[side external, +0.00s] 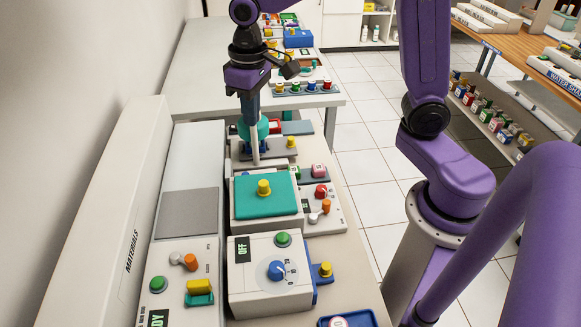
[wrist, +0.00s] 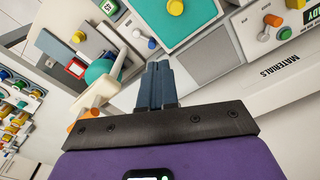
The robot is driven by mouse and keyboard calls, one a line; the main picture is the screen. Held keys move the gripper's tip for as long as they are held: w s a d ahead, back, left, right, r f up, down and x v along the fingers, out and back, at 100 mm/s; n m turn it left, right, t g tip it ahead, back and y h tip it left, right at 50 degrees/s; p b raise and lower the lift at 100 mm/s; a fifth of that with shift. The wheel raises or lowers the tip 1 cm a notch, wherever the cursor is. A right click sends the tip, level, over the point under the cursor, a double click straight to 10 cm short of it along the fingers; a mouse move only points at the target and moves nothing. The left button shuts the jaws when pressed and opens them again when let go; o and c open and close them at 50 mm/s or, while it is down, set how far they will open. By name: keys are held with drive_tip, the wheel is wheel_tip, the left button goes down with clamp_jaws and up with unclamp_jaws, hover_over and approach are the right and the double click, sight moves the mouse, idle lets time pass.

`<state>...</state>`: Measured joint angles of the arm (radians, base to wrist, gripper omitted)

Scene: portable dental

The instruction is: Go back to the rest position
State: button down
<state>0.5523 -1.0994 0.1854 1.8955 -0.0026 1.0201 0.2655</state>
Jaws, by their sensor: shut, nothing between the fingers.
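My gripper (wrist: 157,68) is shut and empty in the wrist view, its two dark blue fingers pressed together. In the side external view my gripper (side external: 250,118) points down over the far part of the bench, close to a teal round part with a white stem. I cannot tell whether it touches them. The teal round part (wrist: 99,72) and a pale handle-like piece (wrist: 90,100) show just left of the fingers in the wrist view.
A box with a teal lid and yellow knob (side external: 264,188) stands nearer than my gripper. A control box with a blue dial (side external: 277,271) reads OFF. The long MATERIALS housing (side external: 118,220) runs along the left wall. Open floor (side external: 362,150) lies right of the bench.

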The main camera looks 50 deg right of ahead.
drive_tip(key=s+d+f+n, duration=0.1)
drive_tip(key=s+n, duration=0.3)
drive_tip(key=s, duration=0.8)
drive_tip(key=s+d+f+n, duration=0.1)
drive_tip(key=s+d+n, duration=0.3)
drive_tip(key=s, duration=0.7)
drive_tip(key=shift+s+f+n, duration=0.2)
drive_tip(key=shift+s+n, duration=0.2)
drive_tip(key=shift+n, duration=0.3)
